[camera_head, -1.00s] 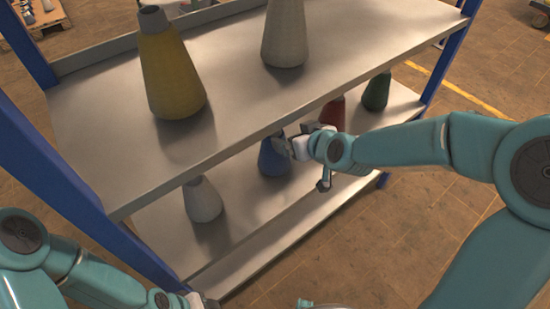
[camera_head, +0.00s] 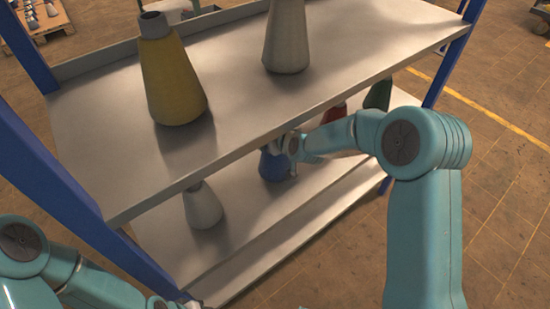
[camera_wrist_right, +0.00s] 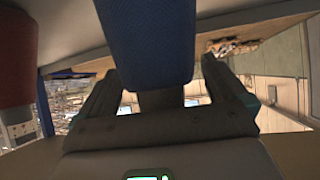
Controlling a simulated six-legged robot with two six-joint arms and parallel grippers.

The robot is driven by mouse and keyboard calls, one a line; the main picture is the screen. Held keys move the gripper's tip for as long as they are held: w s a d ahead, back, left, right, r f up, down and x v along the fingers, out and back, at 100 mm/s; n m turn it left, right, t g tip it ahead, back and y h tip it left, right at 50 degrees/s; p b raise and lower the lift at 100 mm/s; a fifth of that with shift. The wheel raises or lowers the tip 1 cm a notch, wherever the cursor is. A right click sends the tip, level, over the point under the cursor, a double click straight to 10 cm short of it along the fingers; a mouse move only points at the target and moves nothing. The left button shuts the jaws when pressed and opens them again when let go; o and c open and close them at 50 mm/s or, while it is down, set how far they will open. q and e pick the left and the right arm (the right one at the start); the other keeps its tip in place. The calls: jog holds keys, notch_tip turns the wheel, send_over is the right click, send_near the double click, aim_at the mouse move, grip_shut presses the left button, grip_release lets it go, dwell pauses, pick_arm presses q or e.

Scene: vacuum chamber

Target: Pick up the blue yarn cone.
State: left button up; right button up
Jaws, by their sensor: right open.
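The blue yarn cone (camera_head: 272,165) stands on the lower shelf (camera_head: 240,224), its top partly hidden by my right gripper (camera_head: 285,147). In the right wrist view, which appears upside down, the blue cone (camera_wrist_right: 150,40) fills the centre. My right gripper (camera_wrist_right: 158,72) is open, with one finger on each side of the cone's narrow end. Gaps show between fingers and cone, so it is not clamped. My left gripper (camera_head: 172,303) is barely in view at the bottom edge of the head view, and its jaws cannot be made out.
A pale grey cone (camera_head: 203,206) stands left of the blue one; a red cone (camera_head: 334,113) and a green cone (camera_head: 378,93) stand right. The upper shelf (camera_head: 240,100) hangs close above, bearing a yellow cone (camera_head: 172,75) and a grey cone (camera_head: 286,38).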

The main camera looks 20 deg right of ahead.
jog(key=shift+w+f, duration=0.1)
jog(key=shift+w, duration=0.05)
jog(key=c, duration=1.8)
